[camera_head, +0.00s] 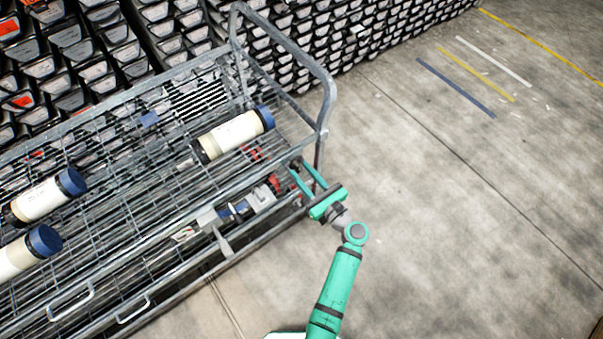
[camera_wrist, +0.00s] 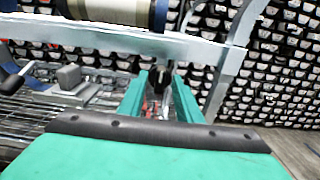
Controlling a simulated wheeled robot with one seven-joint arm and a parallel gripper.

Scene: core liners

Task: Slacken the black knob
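My gripper (camera_head: 300,168) is at the right end of the wire-mesh cart, with its two green fingers apart and pointing at the cart's frame. A small dark piece, probably the black knob (camera_head: 296,162), shows at the fingertips in the head view. Red parts (camera_head: 273,183) sit on the cart just left of the fingers.
The cart (camera_head: 325,92) has a raised grey tube frame at its right end. A white cylinder with a blue cap (camera_head: 235,133) lies on its top, and more lie at the left. Stacked core trays (camera_head: 280,50) stand behind. The concrete floor (camera_head: 460,200) at the right is clear.

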